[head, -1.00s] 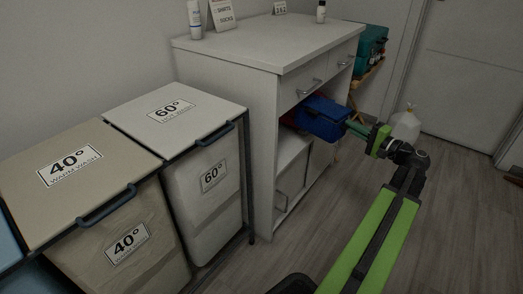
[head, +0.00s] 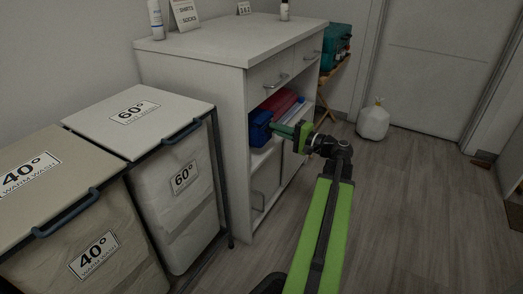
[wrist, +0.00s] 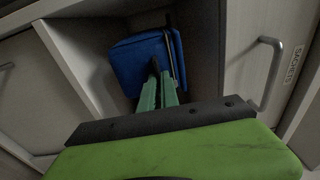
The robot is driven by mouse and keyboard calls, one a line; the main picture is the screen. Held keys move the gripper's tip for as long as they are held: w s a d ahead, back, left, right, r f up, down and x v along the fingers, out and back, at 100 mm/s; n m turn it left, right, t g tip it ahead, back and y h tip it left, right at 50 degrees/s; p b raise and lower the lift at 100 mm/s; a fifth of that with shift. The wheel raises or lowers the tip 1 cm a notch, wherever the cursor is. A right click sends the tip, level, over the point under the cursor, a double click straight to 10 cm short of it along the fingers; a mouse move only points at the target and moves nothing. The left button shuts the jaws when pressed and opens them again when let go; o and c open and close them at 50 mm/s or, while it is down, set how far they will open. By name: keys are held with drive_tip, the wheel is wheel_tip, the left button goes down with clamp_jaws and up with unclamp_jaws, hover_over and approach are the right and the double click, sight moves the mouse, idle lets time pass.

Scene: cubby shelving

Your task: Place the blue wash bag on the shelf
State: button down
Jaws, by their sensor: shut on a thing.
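The blue wash bag (head: 260,127) is at the left end of the open shelf compartment (head: 264,156) of the white cabinet, under the drawers. It also shows in the wrist view (wrist: 138,62), inside the pale-walled opening. My gripper (head: 282,130) reaches in from the right with its green fingers shut on the bag. Whether the bag's underside touches the shelf board is hard to tell.
A red folded item (head: 281,102) lies in the same compartment, right of and behind the bag. Drawers (head: 272,76) sit just above the opening. Hampers (head: 140,108) stand at left. A white sack (head: 373,122) is on the floor at right; the middle floor is clear.

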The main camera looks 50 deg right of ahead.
sight(267, 142)
drive_tip(key=w+f, duration=0.1)
drive_tip(key=w+a+b, duration=0.1)
drive_tip(key=w+f, duration=0.1)
drive_tip(key=shift+w+a+f, duration=0.1)
drive_tip(key=shift+a+f, duration=0.15)
drive_tip(key=shift+f, duration=0.05)
drive_tip(key=shift+w+a+b, duration=0.15)
drive_tip(key=shift+w+b, duration=0.15)
drive_tip(key=shift+w, duration=0.1)
wheel_tip(267, 142, down, 4)
drive_tip(key=b, duration=0.4)
drive_tip(key=shift+f, duration=0.2)
drive_tip(key=shift+r, duration=0.2)
drive_tip(key=c, duration=1.6)
unclamp_jaws()
drive_tip(key=s+d, duration=0.2)
drive_tip(key=s, duration=1)
